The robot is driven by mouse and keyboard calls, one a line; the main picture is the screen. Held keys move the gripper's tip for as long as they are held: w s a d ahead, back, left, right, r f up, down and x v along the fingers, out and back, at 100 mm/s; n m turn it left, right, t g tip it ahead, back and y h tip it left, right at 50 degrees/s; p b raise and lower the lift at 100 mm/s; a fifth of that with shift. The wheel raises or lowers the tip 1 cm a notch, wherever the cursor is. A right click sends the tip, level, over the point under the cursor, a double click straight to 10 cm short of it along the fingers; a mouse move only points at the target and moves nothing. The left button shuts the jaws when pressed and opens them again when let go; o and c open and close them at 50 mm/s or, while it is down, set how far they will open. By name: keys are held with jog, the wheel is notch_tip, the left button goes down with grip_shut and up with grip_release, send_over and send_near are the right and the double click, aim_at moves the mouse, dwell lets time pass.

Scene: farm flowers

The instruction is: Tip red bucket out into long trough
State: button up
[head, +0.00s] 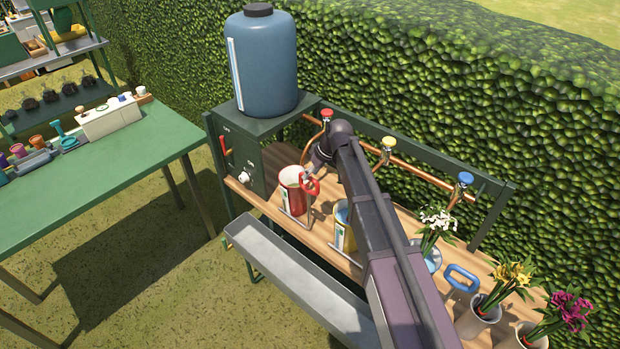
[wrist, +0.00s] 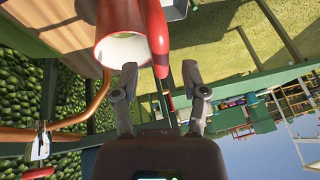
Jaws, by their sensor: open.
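The red bucket (head: 290,192) stands upright on the wooden bench, its pale inside showing and its red handle (head: 311,186) facing right. In the wrist view the bucket (wrist: 104,22) shows its open rim, with the thick red handle (wrist: 157,28) reaching down toward the gap between my fingertips. My gripper (wrist: 161,76) is open, with one finger on each side of the handle's end; contact is not clear. In the head view my gripper is mostly hidden beside the handle. The long grey trough (head: 292,262) lies along the bench's front, below the bucket.
A yellow bucket (head: 345,235) stands right of the red one, partly behind my arm. Copper pipes with red, yellow and blue taps (head: 465,179) run behind. A blue tank (head: 262,65) stands at back left; flower pots (head: 478,318) stand right. A green table (head: 90,180) is left.

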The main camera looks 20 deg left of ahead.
jog(key=shift+a+f, duration=0.15)
jog(key=shift+f, duration=0.2)
grip_shut()
jog(key=shift+a, duration=0.1)
jog(key=shift+s, duration=0.1)
